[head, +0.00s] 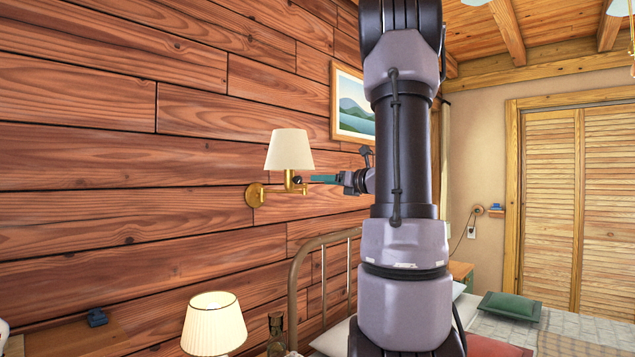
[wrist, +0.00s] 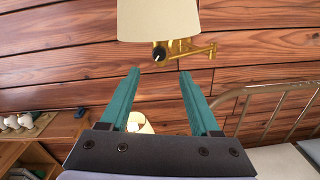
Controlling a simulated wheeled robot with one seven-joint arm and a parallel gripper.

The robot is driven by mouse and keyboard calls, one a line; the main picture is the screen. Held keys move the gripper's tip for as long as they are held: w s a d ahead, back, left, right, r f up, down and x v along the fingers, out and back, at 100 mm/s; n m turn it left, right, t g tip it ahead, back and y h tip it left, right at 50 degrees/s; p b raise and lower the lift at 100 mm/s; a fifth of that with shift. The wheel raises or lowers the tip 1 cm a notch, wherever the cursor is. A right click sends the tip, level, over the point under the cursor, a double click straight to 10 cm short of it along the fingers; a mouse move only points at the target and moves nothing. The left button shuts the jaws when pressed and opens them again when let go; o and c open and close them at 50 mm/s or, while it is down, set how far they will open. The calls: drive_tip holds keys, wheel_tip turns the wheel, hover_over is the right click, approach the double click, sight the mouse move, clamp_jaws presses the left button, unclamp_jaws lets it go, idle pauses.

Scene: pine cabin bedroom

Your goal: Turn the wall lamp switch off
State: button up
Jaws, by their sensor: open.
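The wall lamp (head: 289,151) has a cream shade and a brass arm fixed to the plank wall. Its switch, a small black round knob (head: 297,180), sits on the brass stem under the shade. In the wrist view the knob (wrist: 159,53) shows just beyond and between my fingertips, below the shade (wrist: 158,18). My gripper (head: 313,179) points left at the knob in the head view, close to it. In the wrist view its teal fingers (wrist: 159,73) are spread and empty. Whether they touch the knob is not clear.
A lit table lamp (head: 214,322) stands below, with a dark bottle (head: 277,335) beside it. A metal bed frame (head: 296,272) is along the wall. A framed picture (head: 352,108) hangs behind my arm. Wooden shelves (wrist: 40,135) are at left in the wrist view.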

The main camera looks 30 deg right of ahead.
sight(300, 180)
drive_tip(key=x, duration=1)
drive_tip(key=shift+a, duration=0.1)
clamp_jaws()
